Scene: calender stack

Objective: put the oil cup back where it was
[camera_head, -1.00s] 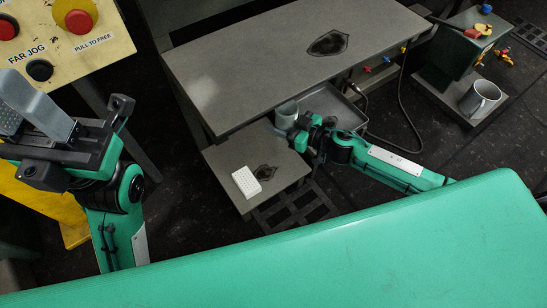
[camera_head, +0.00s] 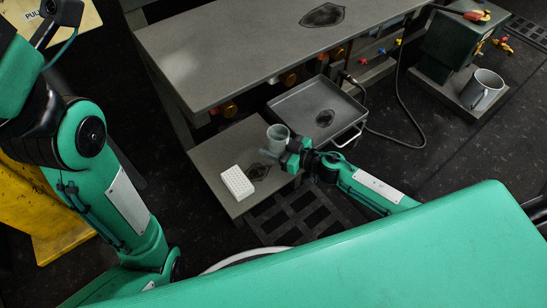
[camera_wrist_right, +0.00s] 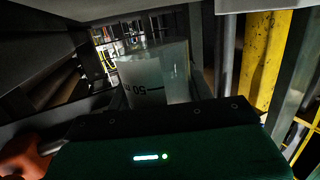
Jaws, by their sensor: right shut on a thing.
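The oil cup is a translucent pale cup (camera_head: 278,134) over the right part of the low grey table (camera_head: 213,158). My right gripper (camera_head: 289,153) is shut on it, coming from the right. Whether its base touches the tabletop cannot be told. A dark oil stain (camera_head: 258,171) marks the table just below and left of the cup. In the right wrist view the cup (camera_wrist_right: 152,78) stands in front of the gripper, with upside-down "50 m" lettering. My left gripper (camera_head: 58,12) is only partly in view at the upper left edge, its fingers not clear.
A white block with holes (camera_head: 238,182) lies on the low table left of the stain. A metal tray (camera_head: 292,108) with a dark stain lies behind the cup. The large grey bench (camera_head: 240,50) is higher.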

